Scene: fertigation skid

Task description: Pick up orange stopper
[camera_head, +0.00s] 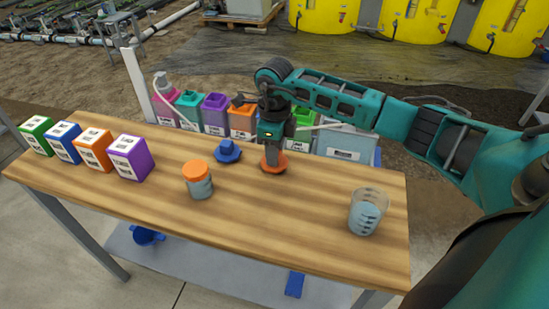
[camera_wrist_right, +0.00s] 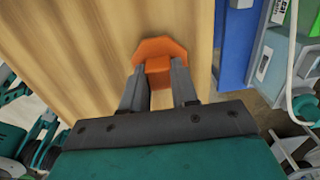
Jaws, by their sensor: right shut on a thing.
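The orange stopper (camera_head: 272,168) is on the wooden table (camera_head: 290,230) near its back edge. Its wide orange base shows below my right gripper (camera_head: 271,157), which points down over it. In the right wrist view, the orange stopper (camera_wrist_right: 160,50) has its raised block between the two fingers of my right gripper (camera_wrist_right: 160,80). The fingers are shut on that block. I cannot tell whether the base touches the table or is slightly lifted. My left gripper is not in view.
A blue stopper (camera_head: 228,151) sits just left of the orange one. An orange-lidded jar (camera_head: 198,180) and a clear beaker (camera_head: 368,212) stand nearer. Several coloured boxes (camera_head: 130,158) line the table's left. Coloured canisters (camera_head: 214,114) stand behind the table.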

